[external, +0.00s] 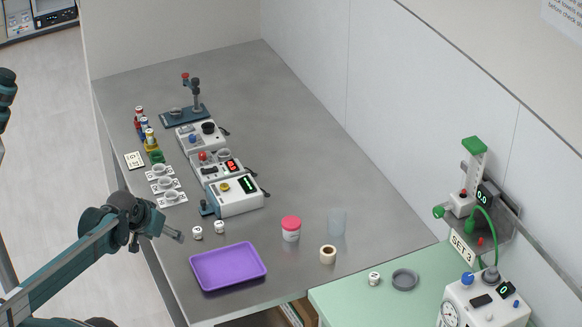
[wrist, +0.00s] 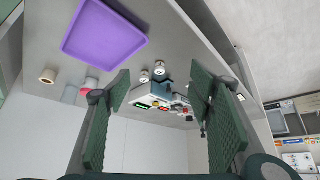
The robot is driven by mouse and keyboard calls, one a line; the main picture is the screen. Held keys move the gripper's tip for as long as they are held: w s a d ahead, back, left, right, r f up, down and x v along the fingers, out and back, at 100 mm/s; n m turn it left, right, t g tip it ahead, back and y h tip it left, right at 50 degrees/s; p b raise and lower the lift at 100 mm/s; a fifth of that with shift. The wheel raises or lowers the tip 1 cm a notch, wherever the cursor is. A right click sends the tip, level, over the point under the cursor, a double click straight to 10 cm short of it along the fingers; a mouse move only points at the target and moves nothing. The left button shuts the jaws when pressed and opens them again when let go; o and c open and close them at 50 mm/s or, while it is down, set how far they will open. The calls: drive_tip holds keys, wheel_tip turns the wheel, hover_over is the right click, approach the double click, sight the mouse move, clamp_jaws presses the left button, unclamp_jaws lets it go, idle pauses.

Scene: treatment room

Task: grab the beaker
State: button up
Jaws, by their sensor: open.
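A clear, faintly grey beaker (external: 337,222) stands upright on the grey table, right of a white jar with a red lid (external: 291,229). In the wrist view the beaker (wrist: 70,94) seems to show faintly at the left, beside the jar (wrist: 88,84). My gripper (external: 178,236) is above the table's left edge, well left of the beaker and apart from it. In the wrist view its two dark green fingers (wrist: 166,95) are spread wide with nothing between them.
A purple tray (external: 228,268) lies at the table's front. A tape roll (external: 328,254) stands near the beaker. Two small white pieces (external: 208,229) and several instruments (external: 235,195) stand between my gripper and the beaker's side. A green surface (external: 350,292) adjoins at right. The far right table is clear.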

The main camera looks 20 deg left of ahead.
drive_tip(key=w+d+r+m+h+p, duration=0.15)
drive_tip(key=w+d+r+p, duration=0.4)
drive_tip(key=w, duration=0.55)
drive_tip(key=m+g+h+p, duration=0.2)
drive_tip(key=m+g+p, duration=0.2)
drive_tip(key=m+p, duration=0.6)
hover_over(337, 223)
drive_tip(key=a+p, duration=0.2)
drive_tip(key=a, duration=0.1)
drive_tip(key=shift+n, duration=0.85)
drive_tip(key=f, duration=1)
drive_tip(key=shift+w, duration=0.4)
drive_tip(key=shift+a, duration=0.1)
drive_tip(key=shift+f, duration=0.1)
drive_tip(key=shift+x, duration=1.25)
drive_tip(key=shift+f, duration=0.15)
